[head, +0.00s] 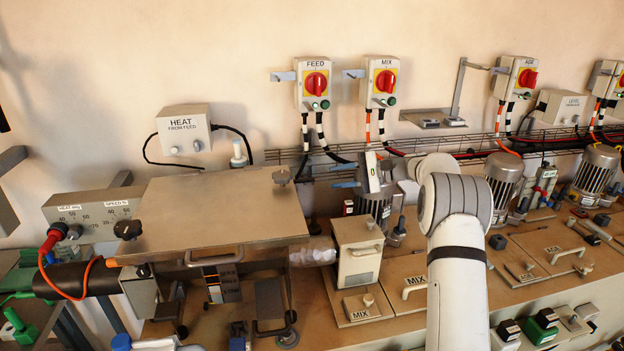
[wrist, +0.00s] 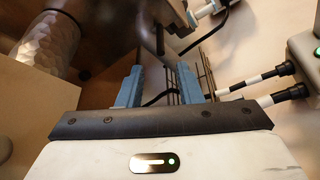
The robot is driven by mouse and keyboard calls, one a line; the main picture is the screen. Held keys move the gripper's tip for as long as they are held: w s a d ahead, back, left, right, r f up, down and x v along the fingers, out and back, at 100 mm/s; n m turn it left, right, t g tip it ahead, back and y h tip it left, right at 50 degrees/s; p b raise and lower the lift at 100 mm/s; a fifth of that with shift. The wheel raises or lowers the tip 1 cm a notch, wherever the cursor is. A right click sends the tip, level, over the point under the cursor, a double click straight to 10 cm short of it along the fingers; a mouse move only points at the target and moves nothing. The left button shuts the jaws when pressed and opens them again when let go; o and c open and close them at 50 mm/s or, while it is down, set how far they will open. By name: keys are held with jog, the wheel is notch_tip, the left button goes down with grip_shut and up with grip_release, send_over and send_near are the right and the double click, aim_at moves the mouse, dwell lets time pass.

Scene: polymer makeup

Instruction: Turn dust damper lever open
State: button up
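My gripper (head: 341,176) reaches left from my arm, behind the MIX box and right of the steel cover's corner. In the wrist view its two blue fingers (wrist: 159,72) stand apart with nothing gripped between them. A short dark upright rod (wrist: 160,39) shows beyond the fingertips, apart from them; I cannot tell whether it is the damper lever. A white fitting with a blue part (head: 238,155) stands behind the steel cover. No part is labelled as the dust damper, so I cannot identify its lever with certainty.
The steel cover (head: 205,215) lies to the left of my gripper. A silver duct (head: 315,251) runs below it, also in the wrist view (wrist: 50,45). FEED (head: 312,85) and MIX (head: 380,82) switch boxes hang above, with striped cables and a wire tray (head: 290,156) behind.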

aim_at(313, 180)
jog(key=p+x, duration=0.2)
jog(key=x, duration=0.5)
jog(key=shift+a, duration=0.4)
grip_shut()
jog(key=shift+a, duration=0.1)
